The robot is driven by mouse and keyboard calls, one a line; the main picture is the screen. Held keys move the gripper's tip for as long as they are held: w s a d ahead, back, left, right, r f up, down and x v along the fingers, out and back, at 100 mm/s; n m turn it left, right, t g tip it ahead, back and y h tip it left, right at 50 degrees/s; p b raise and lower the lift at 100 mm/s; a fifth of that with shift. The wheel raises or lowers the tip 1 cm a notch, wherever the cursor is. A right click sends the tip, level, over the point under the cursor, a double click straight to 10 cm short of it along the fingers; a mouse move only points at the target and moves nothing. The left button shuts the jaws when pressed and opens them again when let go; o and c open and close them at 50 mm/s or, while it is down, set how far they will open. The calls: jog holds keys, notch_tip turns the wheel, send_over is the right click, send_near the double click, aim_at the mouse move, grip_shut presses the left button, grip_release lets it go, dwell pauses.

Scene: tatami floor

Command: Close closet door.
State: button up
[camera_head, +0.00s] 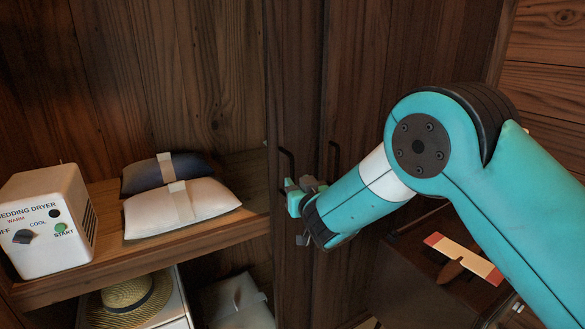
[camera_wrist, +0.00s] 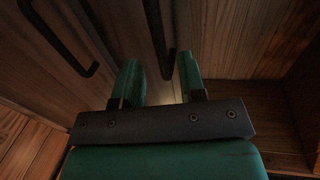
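The closet is open on the left of the head view, showing its shelf (camera_head: 110,275). A dark wooden door panel (camera_head: 296,80) stands at the right edge of this opening. It carries a black bar handle (camera_head: 286,165). A second panel (camera_head: 370,80) with its own black handle (camera_head: 333,162) is just to the right. My gripper (camera_head: 297,193) is at handle height in front of the panels. In the wrist view my gripper's green fingers (camera_wrist: 160,78) are apart, with a black handle (camera_wrist: 157,35) reaching between their tips, closer to the right finger. I cannot tell whether they touch.
A white bedding dryer (camera_head: 50,220) and folded bedding, one dark (camera_head: 140,178) and one white (camera_head: 205,207), sit on the shelf. A straw hat (camera_head: 125,295) is below. A dark cabinet (camera_head: 410,285) with a red-and-cream item (camera_head: 465,258) on it stands behind my arm.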

aim_at(293, 178)
jog(key=shift+p+x, duration=0.35)
jog(key=shift+x, duration=2.1)
grip_shut()
